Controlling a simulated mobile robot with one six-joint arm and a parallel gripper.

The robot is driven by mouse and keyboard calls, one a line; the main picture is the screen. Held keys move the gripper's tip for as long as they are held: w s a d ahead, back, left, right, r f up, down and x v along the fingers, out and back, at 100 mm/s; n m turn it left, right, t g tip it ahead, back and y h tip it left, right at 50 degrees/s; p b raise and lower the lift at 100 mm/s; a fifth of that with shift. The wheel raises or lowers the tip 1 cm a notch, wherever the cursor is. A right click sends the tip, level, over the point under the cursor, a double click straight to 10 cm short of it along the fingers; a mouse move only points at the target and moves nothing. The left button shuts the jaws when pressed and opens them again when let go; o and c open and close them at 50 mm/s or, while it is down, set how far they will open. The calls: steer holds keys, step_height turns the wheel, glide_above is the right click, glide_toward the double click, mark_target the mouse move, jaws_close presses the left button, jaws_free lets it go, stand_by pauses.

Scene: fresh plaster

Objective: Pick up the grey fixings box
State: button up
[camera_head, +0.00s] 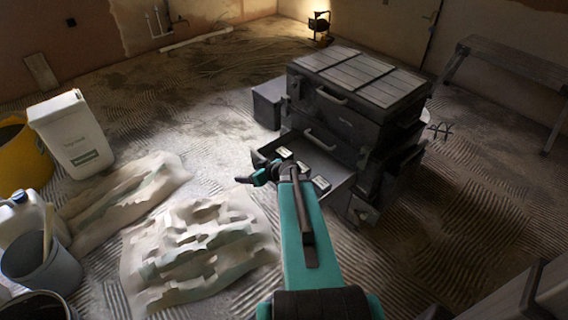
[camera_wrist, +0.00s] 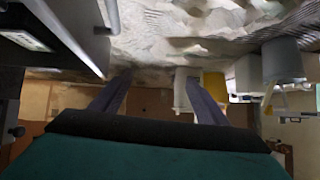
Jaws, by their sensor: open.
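A dark tool chest (camera_head: 350,110) stands right of centre with a drawer (camera_head: 335,168) pulled out toward the left. Several small boxes with pale labels (camera_head: 321,184) lie in the drawer, partly hidden by my arm. I cannot tell for sure which one is the grey fixings box. My gripper (camera_head: 250,179) is at the drawer's left end, apart from the boxes. In the wrist view my gripper (camera_wrist: 158,80) is open, with nothing between its fingers. A dark edge with a pale label (camera_wrist: 24,40) shows at the upper left there.
Crumpled sheeting (camera_head: 200,250) covers the floor at the lower left. A white tub (camera_head: 72,135), a yellow bucket (camera_head: 22,155) and a grey bucket (camera_head: 42,265) stand at the left. A trestle (camera_head: 510,65) stands at the back right. The floor behind the sheeting is mostly clear.

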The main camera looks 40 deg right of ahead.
steer(key=s+d+m+h+b, duration=0.1)
steer(key=s+d+b, duration=0.1)
steer(key=d, duration=0.4)
steer(key=s+d+m+h+b, duration=0.1)
steer(key=s+d+h+b, duration=0.1)
steer(key=s+d, duration=0.2)
steer(key=s+d+m+t+h+b, duration=0.1)
steer(key=s+d+b, duration=0.1)
steer(key=d, duration=0.7)
steer(key=shift+s+d+r+b, duration=0.15)
steer(key=shift+s+b, duration=0.2)
steer(key=shift+s, duration=0.3)
steer(key=shift+s+d+r, duration=0.15)
steer(key=shift+s+d, duration=0.05)
steer(key=shift+d, duration=0.05)
steer(key=b, duration=0.1)
glide_toward(284, 152)
steer(key=shift+x, duration=1.1)
steer(key=shift+b+x, duration=0.65)
steer(key=shift+x, duration=2)
